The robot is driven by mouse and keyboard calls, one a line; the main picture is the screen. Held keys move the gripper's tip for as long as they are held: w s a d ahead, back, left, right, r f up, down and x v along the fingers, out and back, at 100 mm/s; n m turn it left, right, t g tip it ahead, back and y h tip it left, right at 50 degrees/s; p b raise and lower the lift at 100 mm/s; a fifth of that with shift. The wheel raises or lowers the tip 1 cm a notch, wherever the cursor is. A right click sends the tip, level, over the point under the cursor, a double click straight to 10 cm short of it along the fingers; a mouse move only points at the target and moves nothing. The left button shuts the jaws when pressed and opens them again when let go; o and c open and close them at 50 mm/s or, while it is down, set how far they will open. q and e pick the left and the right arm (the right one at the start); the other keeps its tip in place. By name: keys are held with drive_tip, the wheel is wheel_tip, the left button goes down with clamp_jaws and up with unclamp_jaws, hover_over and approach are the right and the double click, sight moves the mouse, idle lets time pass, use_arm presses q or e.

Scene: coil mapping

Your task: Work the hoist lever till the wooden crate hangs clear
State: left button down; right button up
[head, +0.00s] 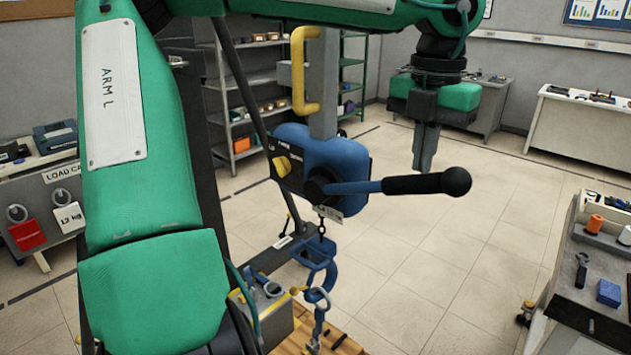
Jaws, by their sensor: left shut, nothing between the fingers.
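The hoist (325,165) has a blue body with a yellow knob and hangs near the centre. Its hoist lever (425,184) has a blue shank and a black grip, and points right, about level. A blue hook (318,290) hangs below on a short chain. Planked wood (291,346), perhaps the wooden crate, shows at the bottom edge, mostly cut off; I cannot tell what it rests on. My left gripper (424,165) points down, shut and empty, above and behind the lever's grip in the picture, apart from it. My right gripper is not in view.
A yellow handle (304,70) stands on the grey post above the hoist. A bench (590,275) with tools and a blue block is at the right. Shelves (235,100) stand behind. The tiled floor (450,260) right of the hoist is clear. My green arm covers the left.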

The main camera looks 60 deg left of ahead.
sight(423, 190)
use_arm(q)
drive_tip(key=f+b, duration=0.1)
drive_tip(key=f, duration=0.1)
drive_tip(key=f+b, duration=0.1)
drive_tip(key=f, duration=0.1)
drive_tip(key=f+b, duration=0.1)
drive_tip(key=b, duration=0.1)
drive_tip(key=shift+w+d+f, duration=0.15)
drive_tip(key=shift+d+f, duration=0.2)
drive_tip(key=shift+f, duration=0.05)
drive_tip(key=shift+d, duration=0.1)
